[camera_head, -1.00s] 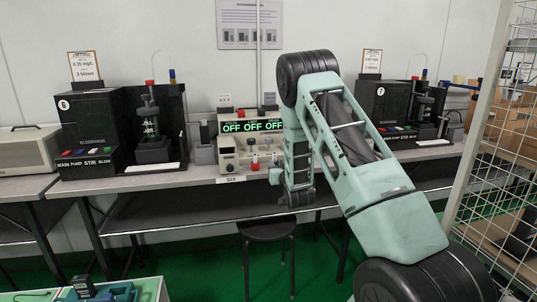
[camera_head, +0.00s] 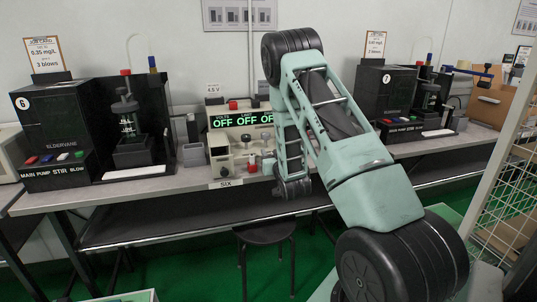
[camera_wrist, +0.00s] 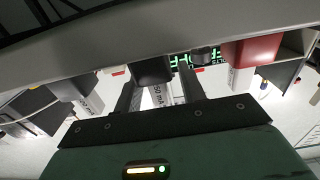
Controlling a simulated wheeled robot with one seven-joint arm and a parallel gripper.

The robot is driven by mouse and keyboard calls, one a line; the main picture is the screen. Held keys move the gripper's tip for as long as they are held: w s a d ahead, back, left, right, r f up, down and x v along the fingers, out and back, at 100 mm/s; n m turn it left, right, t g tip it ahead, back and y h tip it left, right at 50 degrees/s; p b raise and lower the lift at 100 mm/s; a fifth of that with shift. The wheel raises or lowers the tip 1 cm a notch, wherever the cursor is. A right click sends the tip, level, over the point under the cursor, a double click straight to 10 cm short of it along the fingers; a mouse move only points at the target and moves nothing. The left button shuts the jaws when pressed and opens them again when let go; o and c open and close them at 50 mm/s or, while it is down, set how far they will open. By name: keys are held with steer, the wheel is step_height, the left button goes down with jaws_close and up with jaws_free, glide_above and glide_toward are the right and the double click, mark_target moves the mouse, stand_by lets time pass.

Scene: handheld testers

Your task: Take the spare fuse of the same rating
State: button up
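No fuse can be clearly made out. The power unit (camera_head: 238,120) marked SIX stands on the bench, its green display reading OFF; the display also shows in the wrist view (camera_wrist: 185,62), beyond my fingers. My gripper (camera_head: 293,188) is at the unit's right front in the head view, its fingers mostly hidden by my arm. In the wrist view my gripper (camera_wrist: 160,88) has two dark fingers spread apart. A dark block (camera_wrist: 150,70) shows near their tips, and a white label strip (camera_wrist: 163,95) with partly readable "50 mA" lies beyond, between them. I see nothing clearly gripped.
Tester 6 (camera_head: 50,123) stands left on the bench (camera_head: 120,193), tester 7 (camera_head: 387,92) right. A red block (camera_wrist: 255,50) is close to my gripper in the wrist view. A stool (camera_head: 267,232) is under the bench; a wire rack (camera_head: 510,170) borders the right.

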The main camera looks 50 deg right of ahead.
jaws_close()
stand_by(0.3)
